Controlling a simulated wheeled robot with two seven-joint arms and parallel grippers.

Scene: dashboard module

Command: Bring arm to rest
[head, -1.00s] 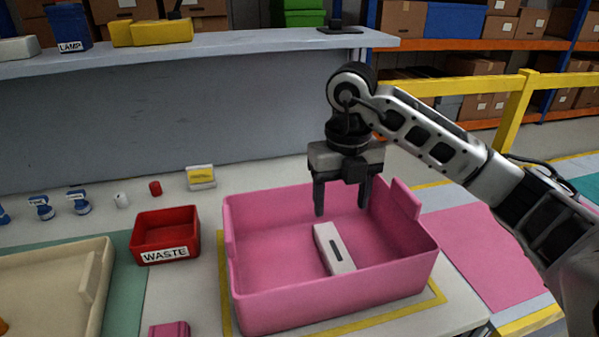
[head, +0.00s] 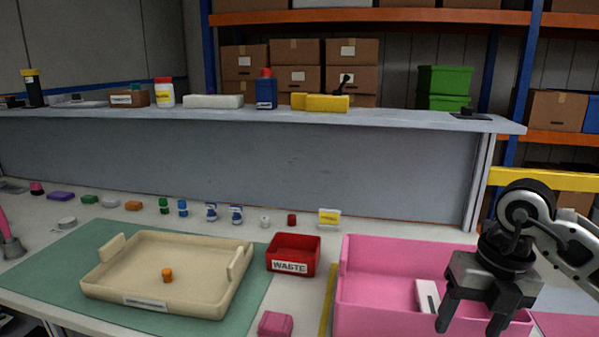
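My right gripper (head: 472,318) is at the lower right of the head view, above the pink bin (head: 385,287). Its two fingers point down, spread apart, with nothing between them. A white box-shaped module (head: 427,297) lies in the pink bin, partly hidden behind the gripper. My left gripper is not in view.
A red waste bin (head: 292,254) stands left of the pink bin. A beige tray (head: 110,281) with an orange piece (head: 167,275) sits on a green mat (head: 52,264). Several small parts line the bench back. A grey shelf (head: 300,118) rises behind, holding a blue bottle (head: 266,92).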

